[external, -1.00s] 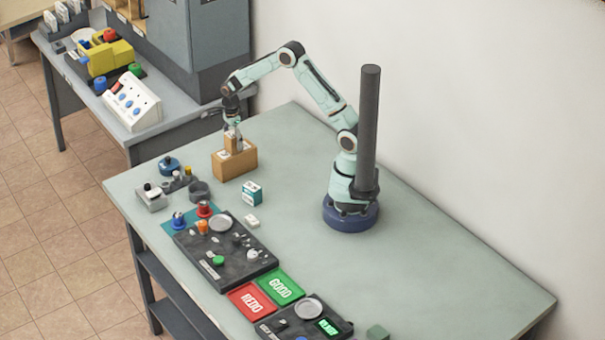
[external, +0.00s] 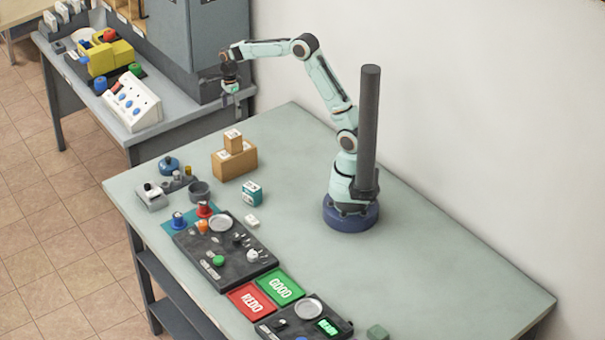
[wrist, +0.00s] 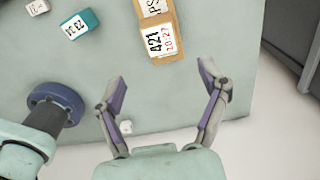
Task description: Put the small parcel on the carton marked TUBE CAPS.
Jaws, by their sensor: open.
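The small parcel (external: 233,142), a little brown box with a white label on top, rests upright on the larger brown carton (external: 243,165) on the bench. My gripper (external: 233,112) is apart from both, raised above and behind them in the external view. In the wrist view my gripper (wrist: 165,85) is open and empty between its fingers. Brown boxes show at that view's top edge, with a white label (wrist: 158,40) reading 421 and 10:27 and partly cut-off lettering above it. I cannot read TUBE CAPS in either view.
A teal box (external: 252,194) and a small white box (external: 252,221) stand near the carton. A grey cup (external: 199,191) and small pots lie left. Dark trays (external: 226,262) and red and green mats (external: 279,287) lie in front. The bench's right side is mostly clear.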

